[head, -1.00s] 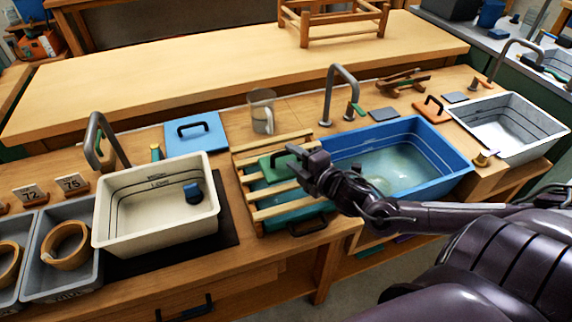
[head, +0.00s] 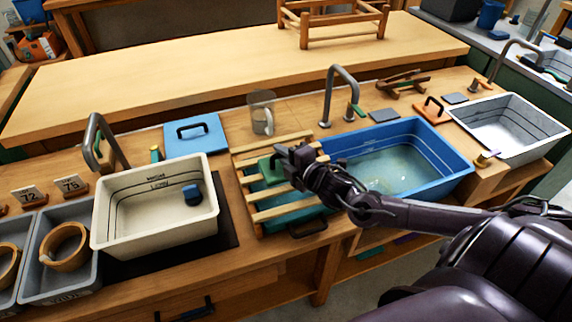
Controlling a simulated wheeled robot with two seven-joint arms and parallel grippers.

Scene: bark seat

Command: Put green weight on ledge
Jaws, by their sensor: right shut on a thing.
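The green weight (head: 267,169) is a flat green block at the upper middle of the slatted wooden rack. My right gripper (head: 283,153) is shut on it at its right end, and the fingers hide its handle. I cannot tell whether the weight touches the slats or hangs just above them. I cannot tell for sure which surface is the ledge. My left gripper is out of view.
The blue basin (head: 455,163) holds water, with a tap (head: 329,90) behind it. A cream basin (head: 150,230) with a dark blue weight (head: 192,194) stands left. The back bench (head: 200,80) is mostly clear.

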